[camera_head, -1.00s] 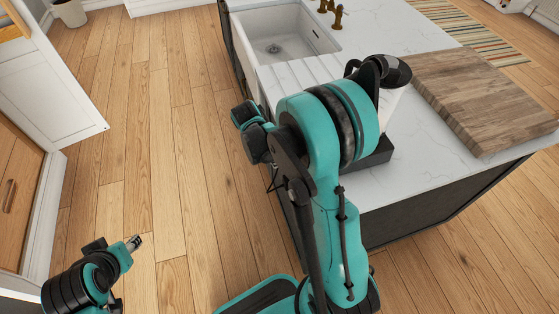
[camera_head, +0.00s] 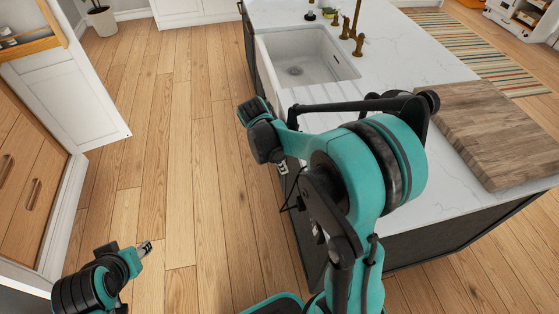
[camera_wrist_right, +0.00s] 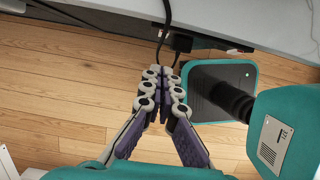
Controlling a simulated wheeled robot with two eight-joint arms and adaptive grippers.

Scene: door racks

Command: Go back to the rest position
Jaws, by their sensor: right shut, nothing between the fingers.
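My right gripper (camera_head: 283,168) hangs beside the left edge of the island, with only its tips showing in the head view. In the right wrist view its fingers (camera_wrist_right: 162,76) are shut with nothing between them, above the wood floor (camera_wrist_right: 60,110) near the island's side. My right arm is bent, with its teal elbow in front of the counter. My left gripper (camera_head: 145,248) is small at the lower left, over the floor. Its jaw state is too small to tell.
The island's white counter (camera_head: 440,195) carries a sink (camera_head: 305,62) and a thick wooden board (camera_head: 490,130). White cabinets with wooden drawers (camera_head: 25,190) stand at the left. A striped rug (camera_head: 465,50) lies beyond. The floor between cabinets and island (camera_head: 170,130) is clear.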

